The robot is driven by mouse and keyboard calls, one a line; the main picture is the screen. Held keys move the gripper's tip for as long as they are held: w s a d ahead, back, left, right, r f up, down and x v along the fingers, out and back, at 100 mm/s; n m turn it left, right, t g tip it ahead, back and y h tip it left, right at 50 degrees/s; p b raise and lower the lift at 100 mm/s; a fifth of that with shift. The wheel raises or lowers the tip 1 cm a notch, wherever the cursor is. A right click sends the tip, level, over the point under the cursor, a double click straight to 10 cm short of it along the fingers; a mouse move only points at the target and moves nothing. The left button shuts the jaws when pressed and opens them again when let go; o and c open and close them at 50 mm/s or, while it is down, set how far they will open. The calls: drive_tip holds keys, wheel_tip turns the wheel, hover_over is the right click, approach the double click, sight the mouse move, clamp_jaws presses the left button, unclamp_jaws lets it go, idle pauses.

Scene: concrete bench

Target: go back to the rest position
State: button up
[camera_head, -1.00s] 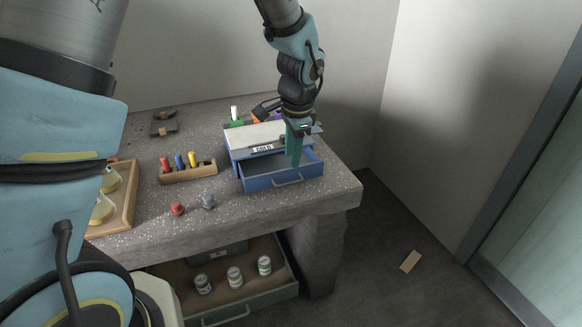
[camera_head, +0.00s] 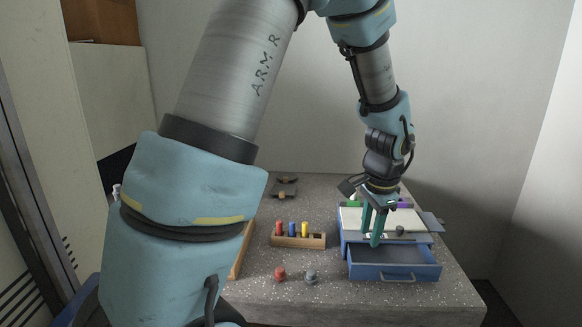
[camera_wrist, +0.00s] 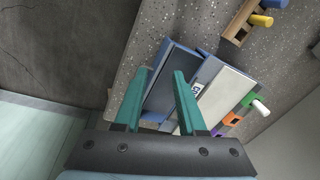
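My gripper (camera_head: 375,242) points down over the blue drawer box (camera_head: 350,236) at the right of the bench. In the wrist view my gripper (camera_wrist: 161,75) has its two green fingers apart with nothing between them. The box has a pale top, and its front drawer (camera_head: 395,271) is pulled open. The drawer looks empty where I see into it. My fingers hide part of the box front and top. The open drawer also shows in the wrist view (camera_wrist: 170,83), beyond the fingertips.
A wooden holder (camera_head: 285,241) with red, blue and yellow pegs stands left of the box. A red knob-like piece (camera_head: 280,274) and a grey one (camera_head: 311,277) stand near the front edge. A wooden tray (camera_head: 240,252) is partly behind my arm. Walls stand behind and to the right.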

drive_tip(key=s+a+r+n, duration=0.2)
drive_tip(key=a+n, duration=0.5)
drive_tip(key=a, duration=0.6)
drive_tip(key=s+a+r+n+p, duration=0.1)
drive_tip(key=a+r+n, duration=0.1)
drive_tip(key=a+n, duration=0.5)
drive_tip(key=a, duration=0.6)
drive_tip(key=shift+s+a, duration=0.4)
